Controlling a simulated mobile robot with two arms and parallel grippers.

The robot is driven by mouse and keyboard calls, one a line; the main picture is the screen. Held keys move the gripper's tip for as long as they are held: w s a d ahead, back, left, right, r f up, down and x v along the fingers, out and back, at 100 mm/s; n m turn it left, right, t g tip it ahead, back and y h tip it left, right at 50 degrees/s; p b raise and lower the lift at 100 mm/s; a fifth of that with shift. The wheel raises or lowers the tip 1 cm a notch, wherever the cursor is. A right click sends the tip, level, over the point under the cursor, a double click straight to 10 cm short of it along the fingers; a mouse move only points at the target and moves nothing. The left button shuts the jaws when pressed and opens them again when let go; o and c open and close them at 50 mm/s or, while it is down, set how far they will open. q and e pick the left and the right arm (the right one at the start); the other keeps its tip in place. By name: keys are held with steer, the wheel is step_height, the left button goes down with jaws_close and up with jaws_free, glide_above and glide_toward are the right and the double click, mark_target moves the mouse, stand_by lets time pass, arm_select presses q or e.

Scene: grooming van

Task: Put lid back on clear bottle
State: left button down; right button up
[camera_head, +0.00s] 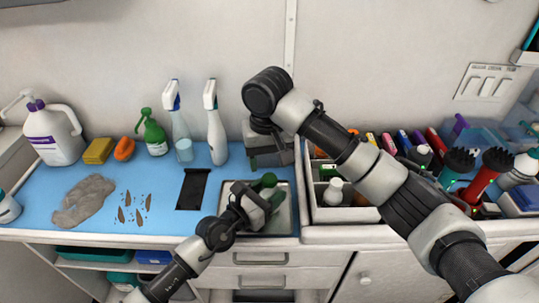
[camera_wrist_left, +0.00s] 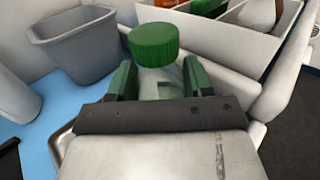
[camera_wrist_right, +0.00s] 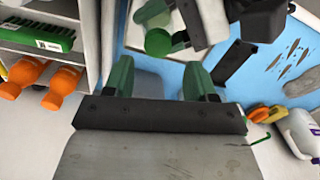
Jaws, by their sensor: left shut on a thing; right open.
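A ribbed green lid (camera_wrist_left: 155,43) is upright just beyond the fingertips of my left gripper (camera_wrist_left: 160,82). My left gripper (camera_head: 262,198) is low over the metal tray (camera_head: 284,224) and shut on a pale, see-through body with a green mark, which looks like the clear bottle (camera_wrist_left: 166,92). The lid also shows in the head view (camera_head: 269,180) and, from above, in the right wrist view (camera_wrist_right: 158,42). I cannot tell whether it is seated on the bottle. My right gripper (camera_head: 268,160) is open and empty, pointing down behind the tray; its fingers show in its wrist view (camera_wrist_right: 160,82).
A grey bin (camera_wrist_left: 85,45) stands behind the tray. A white divided crate (camera_head: 345,214) of bottles is at the right. Spray bottles (camera_head: 216,135), a black strip (camera_head: 192,190) and a grey cloth (camera_head: 84,200) are on the left. Some blue mat around them is clear.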

mark_target(270, 178)
steer(key=r+n, duration=0.1)
steer(key=n, duration=0.2)
steer(key=shift+r, duration=0.35)
steer(key=n, duration=0.1)
steer(key=r+n, duration=0.1)
steer(key=n, duration=0.1)
steer(key=shift+d+n, duration=0.15)
steer(key=shift+n, duration=0.15)
steer(key=shift+f, duration=0.15)
steer(key=shift+f, duration=3.85)
steer(key=c, duration=0.9)
steer(key=o, duration=1)
steer(key=shift+o, duration=0.2)
